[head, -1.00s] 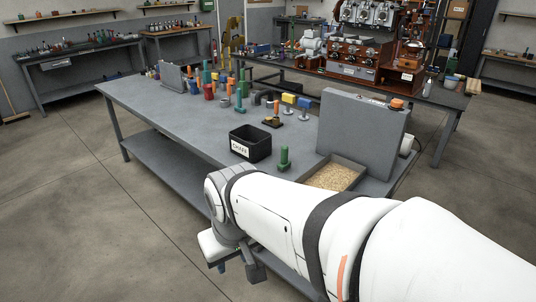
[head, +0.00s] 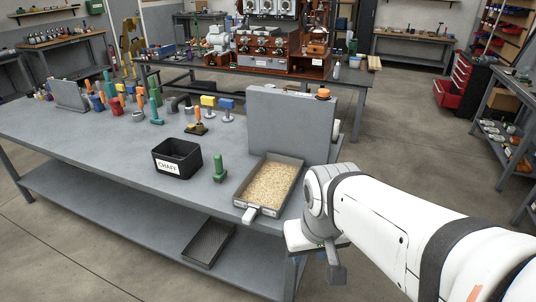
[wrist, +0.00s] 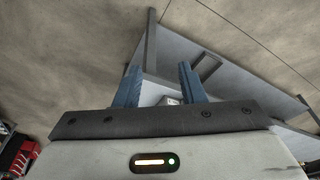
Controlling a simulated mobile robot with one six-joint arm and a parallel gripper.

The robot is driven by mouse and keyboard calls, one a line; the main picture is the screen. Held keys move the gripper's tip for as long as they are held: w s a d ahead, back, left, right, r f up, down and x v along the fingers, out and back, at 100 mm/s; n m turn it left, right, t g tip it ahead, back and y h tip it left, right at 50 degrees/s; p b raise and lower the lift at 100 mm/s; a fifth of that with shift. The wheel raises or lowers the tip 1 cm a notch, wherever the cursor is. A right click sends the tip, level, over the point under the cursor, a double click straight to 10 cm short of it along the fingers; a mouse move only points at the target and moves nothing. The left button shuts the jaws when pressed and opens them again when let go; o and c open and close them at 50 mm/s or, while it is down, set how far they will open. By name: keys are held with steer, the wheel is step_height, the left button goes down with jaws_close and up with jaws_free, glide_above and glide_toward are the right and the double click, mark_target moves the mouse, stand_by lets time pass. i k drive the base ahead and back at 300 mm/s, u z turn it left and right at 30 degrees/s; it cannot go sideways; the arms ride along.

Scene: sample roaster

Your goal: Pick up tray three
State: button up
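A shallow metal tray (head: 291,168) full of tan grains lies on the bench top, with a pale handle (head: 250,214) at its front edge. I cannot read a number on it. A dark, empty-looking tray (head: 207,243) lies on the shelf below. My gripper (head: 335,268) hangs to the right of the grain tray, apart from it, near the bench's front right corner. In the wrist view my gripper (wrist: 159,76) has its two blue fingers spread, with nothing held between them. A small pale thing (wrist: 172,101) shows beyond them, too small to name.
A black chaff bin (head: 168,168) and a green-handled tool (head: 219,167) stand left of the tray. A grey upright panel (head: 290,122) stands right behind it. Several coloured tools crowd the bench's far left. A red tool chest (head: 459,82) stands far right. The bench front (head: 90,150) is clear.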

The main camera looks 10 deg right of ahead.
mark_target(267, 189)
steer(key=u, duration=2.3)
steer(key=k, duration=0.7)
steer(key=z, duration=1.55)
steer(key=i, duration=1)
